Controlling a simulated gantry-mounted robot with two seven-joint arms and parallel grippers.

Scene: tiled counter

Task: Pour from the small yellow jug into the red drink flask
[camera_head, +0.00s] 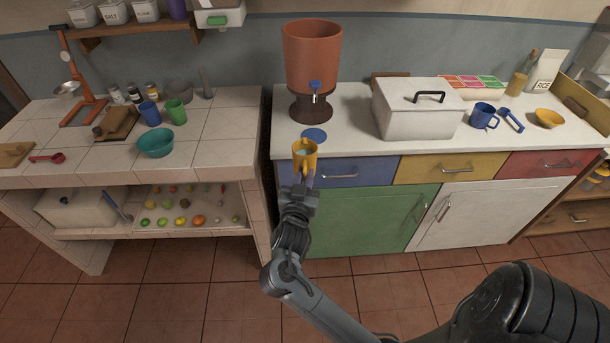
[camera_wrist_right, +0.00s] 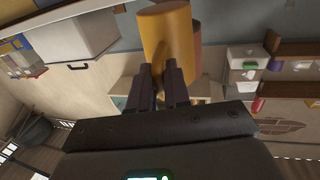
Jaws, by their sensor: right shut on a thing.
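My right gripper (camera_head: 304,180) is shut on the jug's near side. In the right wrist view, the jug (camera_wrist_right: 180,25) stands beyond the fingers of the right gripper (camera_wrist_right: 161,82), which close around its handle. I cannot make out a red drink flask for certain; a large terracotta-red container (camera_head: 312,55) with a blue tap stands behind the jug. My left gripper is not in view.
A flat blue disc (camera_head: 314,134) lies just behind the jug. A white lidded box (camera_head: 415,112) stands to the right, with a blue mug (camera_head: 483,116) and yellow bowl (camera_head: 549,118) beyond. The left counter holds a teal bowl (camera_head: 156,143) and cups. A gap separates the counters.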

